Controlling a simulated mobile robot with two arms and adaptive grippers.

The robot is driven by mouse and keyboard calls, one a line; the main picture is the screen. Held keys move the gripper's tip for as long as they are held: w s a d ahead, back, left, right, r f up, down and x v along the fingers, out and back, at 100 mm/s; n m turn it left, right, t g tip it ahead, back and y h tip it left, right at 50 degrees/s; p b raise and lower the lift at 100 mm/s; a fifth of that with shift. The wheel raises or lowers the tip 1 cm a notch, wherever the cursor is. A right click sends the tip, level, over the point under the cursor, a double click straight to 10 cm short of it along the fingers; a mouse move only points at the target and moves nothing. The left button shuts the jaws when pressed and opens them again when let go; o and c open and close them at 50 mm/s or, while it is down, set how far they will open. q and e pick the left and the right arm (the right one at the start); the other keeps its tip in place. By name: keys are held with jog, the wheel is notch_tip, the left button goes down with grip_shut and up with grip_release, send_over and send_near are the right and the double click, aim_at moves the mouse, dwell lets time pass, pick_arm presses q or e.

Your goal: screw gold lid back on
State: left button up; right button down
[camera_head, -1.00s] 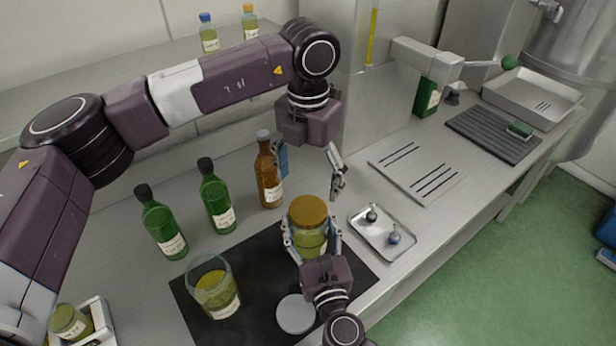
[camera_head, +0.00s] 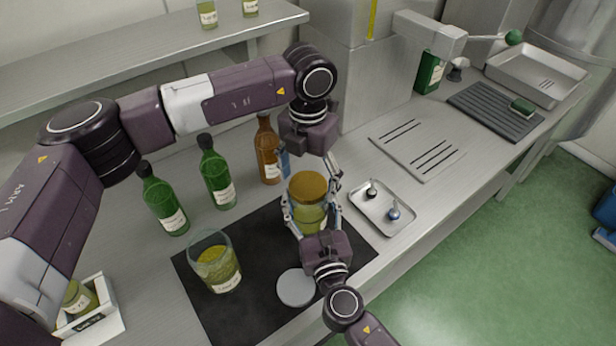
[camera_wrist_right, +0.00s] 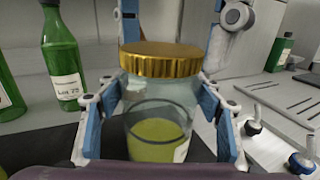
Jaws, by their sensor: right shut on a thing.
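The gold lid (camera_head: 308,187) sits on top of a glass jar (camera_head: 311,218) of yellow-green oil; whether its thread is engaged cannot be seen. The lid also shows in the right wrist view (camera_wrist_right: 161,62), looking level. My right gripper (camera_head: 311,215) is shut on the jar's body from the front, and the jar stands upright at the dark mat (camera_head: 255,245). My left gripper (camera_head: 311,170) points down from above, fingers open on either side of the lid, with a gap visible at the right side.
An open glass (camera_head: 216,268) of oil and a grey disc (camera_head: 295,287) lie near the jar. Green bottles (camera_head: 217,178) and a brown bottle (camera_head: 267,155) stand behind. A metal tray (camera_head: 382,209) with two small stoppers is at the right. A slotted plate (camera_head: 418,150) lies beyond.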

pick_arm(q)
jog(key=c, duration=1.1)
jog(key=shift+o, duration=0.2)
jog(key=m, duration=0.5)
jog(key=o, duration=1.3)
jog(key=shift+o, duration=0.2)
notch_tip(320, 180, up, 12)
pick_arm(e)
jog(key=c, duration=0.5)
grip_release()
